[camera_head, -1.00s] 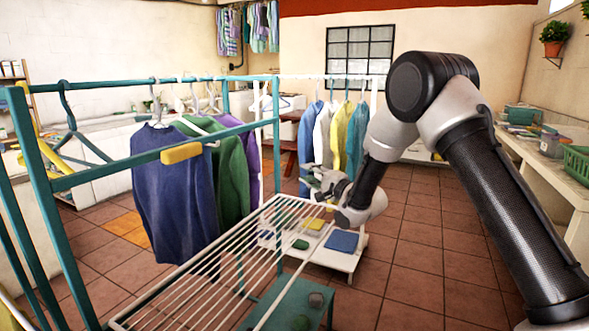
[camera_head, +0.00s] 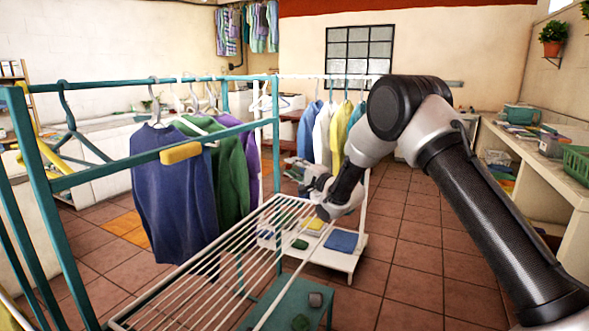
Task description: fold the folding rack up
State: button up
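The folding rack (camera_head: 208,258) is a panel of white parallel bars in a pale frame. It sticks out, roughly level, from the teal clothes frame (camera_head: 277,130), toward the lower middle of the view. My gripper (camera_head: 306,176) is above and just beyond the rack's far right end, at the end of my arm. My wrist overlaps that end in the picture, and I cannot tell whether it touches. The fingers are small and partly hidden by the wrist, so their opening does not show clearly.
A blue sweater (camera_head: 172,190) and a green one (camera_head: 232,175) hang beside the rack. A yellow block (camera_head: 181,153) sits on the teal rail. A teal bench (camera_head: 293,300) stands below the rack. Behind is a white stand (camera_head: 335,262) with folded cloths. Tiled floor (camera_head: 420,260) is open at right.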

grip_shut()
jog(key=shift+o, duration=0.9)
grip_release()
jog(key=v, duration=1.2)
jog(key=shift+c, duration=0.5)
